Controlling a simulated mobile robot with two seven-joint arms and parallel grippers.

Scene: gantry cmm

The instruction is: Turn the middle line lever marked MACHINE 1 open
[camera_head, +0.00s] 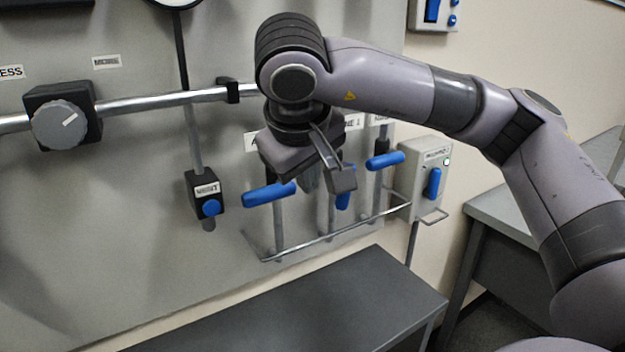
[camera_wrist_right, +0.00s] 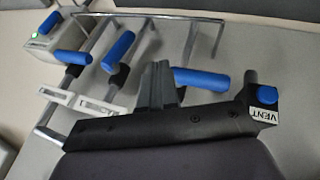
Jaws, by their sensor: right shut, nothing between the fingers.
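The middle line lever (camera_head: 343,200) is a blue handle, partly hidden behind my right gripper in the head view. Its label, ending in "NE 1" (camera_head: 353,121), is partly covered by my arm. In the right wrist view the middle lever (camera_wrist_right: 118,52) shows fully and lies roughly along its pipe. My right gripper (camera_head: 325,183) is shut and empty in front of the levers. In the right wrist view its fingertips (camera_wrist_right: 158,72) appear between the middle lever and the left line lever (camera_wrist_right: 202,80), apart from the middle one. My left gripper is not in view.
The left line lever (camera_head: 268,194) and right line lever (camera_head: 385,160) lie crosswise to their pipes. A metal guard rail (camera_head: 325,240) runs in front below. A VENT valve (camera_head: 207,194) is at left, a lever box (camera_head: 420,165) with a green light at right. A grey bench (camera_head: 320,295) stands below.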

